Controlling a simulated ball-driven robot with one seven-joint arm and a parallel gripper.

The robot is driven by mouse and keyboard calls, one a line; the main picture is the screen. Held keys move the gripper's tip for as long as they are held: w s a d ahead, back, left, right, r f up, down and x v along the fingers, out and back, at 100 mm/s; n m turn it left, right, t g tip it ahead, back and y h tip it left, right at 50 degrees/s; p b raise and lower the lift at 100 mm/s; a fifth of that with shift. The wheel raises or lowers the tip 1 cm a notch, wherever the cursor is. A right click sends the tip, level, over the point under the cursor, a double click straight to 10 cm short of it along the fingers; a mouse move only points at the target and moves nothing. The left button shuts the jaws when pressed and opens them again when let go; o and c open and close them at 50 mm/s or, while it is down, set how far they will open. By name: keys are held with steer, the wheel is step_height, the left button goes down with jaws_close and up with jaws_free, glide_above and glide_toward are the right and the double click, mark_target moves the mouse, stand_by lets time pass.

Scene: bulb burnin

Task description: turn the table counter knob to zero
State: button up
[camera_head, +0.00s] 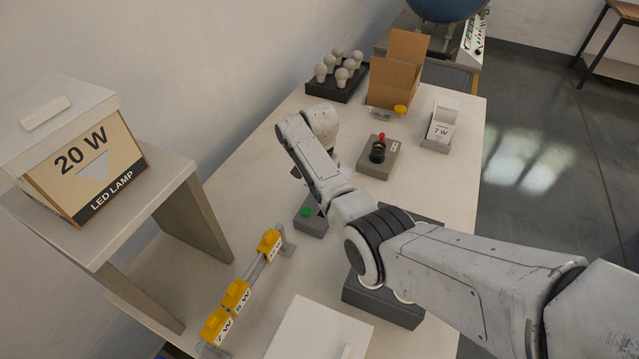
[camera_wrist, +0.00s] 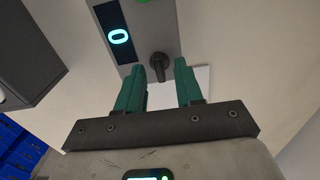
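The table counter is a grey box (camera_wrist: 165,22) at the top of the wrist view, with a lit display (camera_wrist: 119,37) reading 0 and a green button (camera_wrist: 143,1). Its dark knob (camera_wrist: 160,66) shows between the tips of my gripper's (camera_wrist: 160,64) two teal fingers. The fingers are open, with a gap on both sides of the knob; I cannot tell how deep they reach around it. In the head view, a grey box with a green button (camera_head: 307,212) stands below my arm's end, partly hidden by the arm. My fingers are hidden in that view.
A grey box with a red-topped black lever (camera_head: 378,150) stands to the right. Bulbs in a black tray (camera_head: 334,89), an open carton (camera_head: 396,72) and a 7 W card holder (camera_head: 441,126) stand farther back. A rail with yellow blocks (camera_head: 236,295) lies in front.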

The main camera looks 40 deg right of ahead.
step_height(320, 180, up, 10)
steer(key=shift+b, duration=0.45)
stand_by(0.4)
